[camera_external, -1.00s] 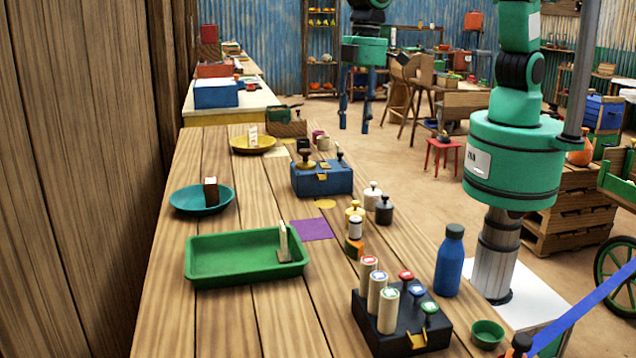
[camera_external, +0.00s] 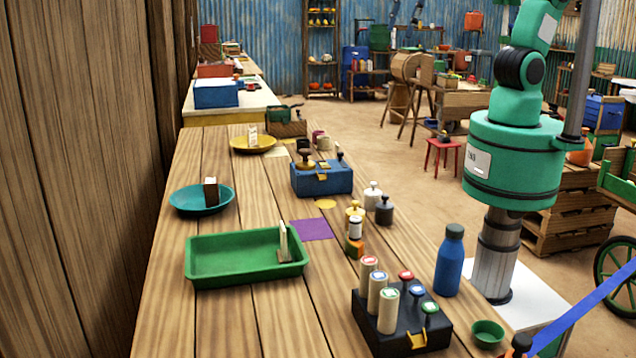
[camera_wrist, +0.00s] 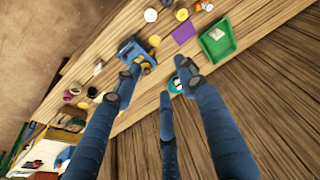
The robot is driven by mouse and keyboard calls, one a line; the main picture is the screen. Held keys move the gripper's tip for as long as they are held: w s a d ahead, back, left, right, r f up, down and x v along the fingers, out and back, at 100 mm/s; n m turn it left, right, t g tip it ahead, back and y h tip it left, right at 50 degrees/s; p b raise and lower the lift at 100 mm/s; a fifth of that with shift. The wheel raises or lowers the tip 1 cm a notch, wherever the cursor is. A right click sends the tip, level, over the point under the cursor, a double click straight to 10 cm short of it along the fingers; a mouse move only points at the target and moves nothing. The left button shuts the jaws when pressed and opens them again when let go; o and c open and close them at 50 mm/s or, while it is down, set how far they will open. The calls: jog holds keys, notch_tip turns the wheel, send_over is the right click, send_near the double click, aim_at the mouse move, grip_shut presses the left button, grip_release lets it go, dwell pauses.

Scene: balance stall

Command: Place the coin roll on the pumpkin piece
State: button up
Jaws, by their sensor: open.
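Several upright pale rolls with coloured ends (camera_external: 388,311) stand in a black holder at the front of the bench. They look like coin rolls; I cannot tell which one is meant. A small orange and green piece (camera_external: 354,247), perhaps the pumpkin piece, lies behind the holder, close to a small white-banded cylinder (camera_external: 355,228). My gripper (camera_wrist: 160,76) is open in the wrist view, its blue fingers spread with nothing between them, high above the bench. In the external view only what seem to be its fingertips show at the top edge.
A green tray (camera_external: 205,274), purple cloth (camera_external: 311,230), teal plate (camera_external: 182,203) and blue box (camera_external: 330,181) are on the bench. A blue bottle (camera_external: 449,262) and green bowl (camera_external: 487,332) stand right of the holder. The bench's front left is clear.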

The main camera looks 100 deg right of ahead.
jog(key=s+d+t, duration=0.1)
jog(key=s+d, duration=0.2)
jog(key=s, duration=0.4)
jog(key=s+d+r, duration=0.1)
jog(key=s+d, duration=0.2)
jog(key=s, duration=0.5)
jog(key=shift+s+d+r+m+t+h, duration=0.15)
jog(key=shift+d+r+m+t+h, duration=0.15)
jog(key=shift+m+t, duration=0.1)
jog(key=shift+f+b, duration=1.35)
jog(key=shift+f, duration=0.05)
jog(key=shift+r, duration=0.1)
